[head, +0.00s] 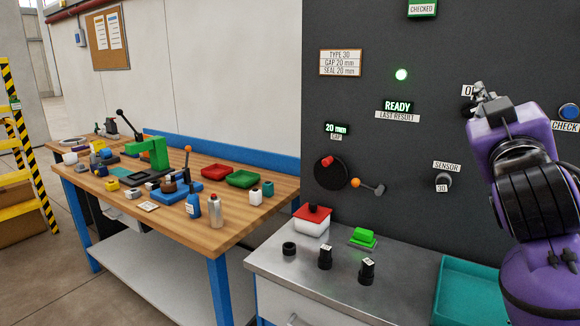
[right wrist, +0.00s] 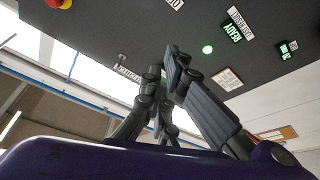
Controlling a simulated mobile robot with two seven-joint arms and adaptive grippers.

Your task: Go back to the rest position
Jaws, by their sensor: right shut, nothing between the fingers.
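My right gripper (head: 482,95) is raised in front of the dark panel (head: 440,60) at the right of the head view. Its purple and black arm comes up from the lower right corner. In the right wrist view the fingers (right wrist: 172,70) are shut with nothing between them. The gripper partly covers a label and a dark knob on the panel; whether it touches the knob cannot be told. My left gripper is not in view.
The panel has a green lamp (head: 401,74), a READY display (head: 397,106), a crank wheel (head: 331,172) and a blue button (head: 569,112). A steel counter (head: 300,268) holds several small items and a teal tray (head: 462,285). A cluttered wooden workbench (head: 230,215) stands left.

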